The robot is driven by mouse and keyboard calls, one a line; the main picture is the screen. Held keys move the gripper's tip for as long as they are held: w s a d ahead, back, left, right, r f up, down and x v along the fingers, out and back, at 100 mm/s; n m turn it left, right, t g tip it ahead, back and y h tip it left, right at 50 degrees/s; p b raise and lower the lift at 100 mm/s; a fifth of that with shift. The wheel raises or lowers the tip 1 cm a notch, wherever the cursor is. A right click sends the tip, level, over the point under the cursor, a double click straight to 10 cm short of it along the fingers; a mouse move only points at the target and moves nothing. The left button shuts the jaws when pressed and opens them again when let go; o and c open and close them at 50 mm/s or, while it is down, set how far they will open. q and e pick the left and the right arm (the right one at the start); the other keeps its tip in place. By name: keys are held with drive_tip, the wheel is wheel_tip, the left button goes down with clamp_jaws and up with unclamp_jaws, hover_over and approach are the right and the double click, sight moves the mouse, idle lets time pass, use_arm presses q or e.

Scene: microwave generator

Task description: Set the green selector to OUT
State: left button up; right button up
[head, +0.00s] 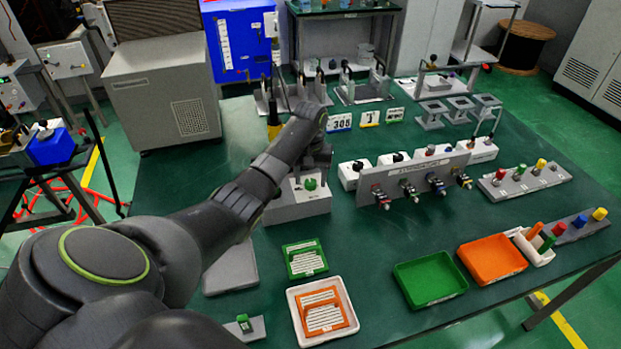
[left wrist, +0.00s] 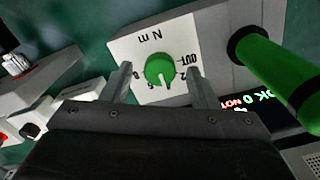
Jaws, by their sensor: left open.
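The green selector (left wrist: 158,70) is a round knob on a white dial plate (left wrist: 128,48). The plate carries the letters "N m", some numbers and the word OUT at the knob's right. A pale mark on the knob appears to point downward in the left wrist view, away from OUT. My left gripper (left wrist: 159,76) is open, with one finger on each side of the knob; I cannot tell whether they touch it. In the head view the green selector (head: 310,184) shows on a grey box below my left gripper (head: 318,150). My right gripper is not in view.
A thick green handle (left wrist: 280,75) stands right of the dial in the left wrist view, near a lit display (left wrist: 245,100). In the head view, a panel with several connectors (head: 415,180) stands right of the box. Green (head: 430,280) and orange (head: 492,259) trays lie in front.

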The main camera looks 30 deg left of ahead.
use_arm(q)
drive_tip(key=shift+f, duration=0.35)
drive_tip(key=c, duration=1)
drive_tip(key=shift+r+n+p, duration=0.2)
drive_tip(key=shift+n+p, duration=0.1)
drive_tip(key=shift+p, duration=0.45)
drive_tip(key=n+p, duration=0.4)
drive_tip(key=p, duration=0.2)
drive_tip(key=shift+r+n, duration=0.15)
drive_tip(key=shift+n, duration=0.25)
drive_tip(key=n+p, duration=0.3)
drive_tip(key=n, duration=0.1)
drive_tip(key=shift+w+n, duration=0.1)
drive_tip(key=shift+n, duration=0.2)
drive_tip(key=shift+n+p, duration=0.6)
drive_tip(key=shift+n, duration=0.6)
drive_tip(key=shift+w+f+n+p, duration=0.15)
drive_tip(key=shift+n+p, duration=0.1)
drive_tip(key=shift+n, duration=0.55)
drive_tip(key=shift+s+f+n+p, duration=0.1)
drive_tip(key=shift+n+p, duration=0.15)
drive_tip(key=shift+n, duration=0.55)
